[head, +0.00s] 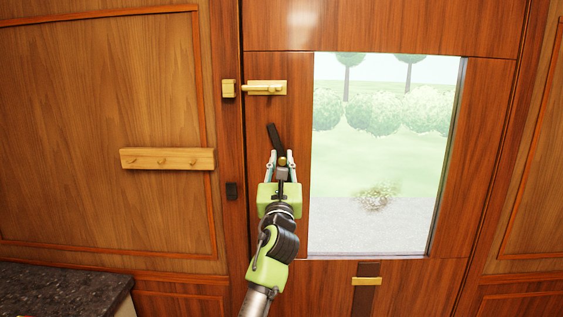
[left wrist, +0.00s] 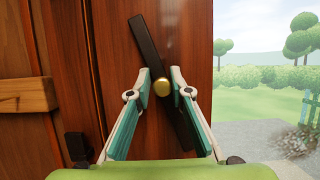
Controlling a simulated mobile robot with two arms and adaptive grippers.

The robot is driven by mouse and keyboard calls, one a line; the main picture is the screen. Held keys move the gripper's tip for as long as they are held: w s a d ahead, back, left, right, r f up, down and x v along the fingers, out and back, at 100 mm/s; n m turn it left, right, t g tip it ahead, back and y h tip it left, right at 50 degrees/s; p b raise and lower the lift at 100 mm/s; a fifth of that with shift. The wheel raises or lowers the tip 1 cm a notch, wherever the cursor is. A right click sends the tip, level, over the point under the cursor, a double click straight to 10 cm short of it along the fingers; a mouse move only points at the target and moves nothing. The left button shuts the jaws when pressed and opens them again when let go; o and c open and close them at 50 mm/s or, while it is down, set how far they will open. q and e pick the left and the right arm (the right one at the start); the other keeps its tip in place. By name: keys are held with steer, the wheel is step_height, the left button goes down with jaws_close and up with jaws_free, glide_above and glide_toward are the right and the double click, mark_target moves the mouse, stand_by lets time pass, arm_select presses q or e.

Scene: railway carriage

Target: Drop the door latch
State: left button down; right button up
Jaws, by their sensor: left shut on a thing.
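The door latch (head: 274,136) is a dark flat bar on the wooden door, left of the window. It stands steeply tilted, its upper end leaning left, as the left wrist view (left wrist: 146,40) also shows. A round brass knob (left wrist: 161,88) sits at its middle. My left gripper (head: 281,157) is at this middle, its fingers on either side of the bar and knob, shut on the latch. The fingers cover part of the bar. A small black catch (head: 231,190) is on the frame, lower left of the latch and apart from it. My right gripper is not in view.
A brass bolt (head: 265,88) is above the latch, with its keeper on the frame. A wooden peg rail (head: 168,159) is on the left wall. A dark counter (head: 60,290) stands lower left. The window (head: 385,150) is right of the gripper. A strap (head: 367,268) hangs below it.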

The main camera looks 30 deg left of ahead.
arm_select(q)
steer(key=shift+a+f+n+b, duration=0.15)
steer(key=shift+f+n+b, duration=0.15)
steer(key=shift+n, duration=0.2)
steer(key=a+f+n+g+y+b, duration=0.1)
steer(key=n, duration=0.2)
steer(key=s+a+f+n+g+y+b, duration=0.1)
steer(key=n, duration=0.2)
steer(key=s+a+f+n+g+y+b, duration=0.1)
steer(key=n+g+b, duration=0.1)
steer(key=n, duration=0.1)
steer(key=shift+s+a+f, duration=0.25)
steer(key=shift+a+f, duration=0.15)
steer(key=shift+s+a+f+n+g+y+b, duration=0.15)
steer(key=shift+f+n+g, duration=0.15)
steer(key=shift+n, duration=0.25)
steer(key=shift+s+a+f+n+g+y+b, duration=0.15)
steer(key=shift+f+n+g, duration=0.15)
steer(key=shift+n, duration=0.25)
steer(key=c, duration=2)
jaws_free()
steer(key=shift+o, duration=0.2)
steer(key=shift+w+a, duration=0.15)
steer(key=shift+w, duration=0.05)
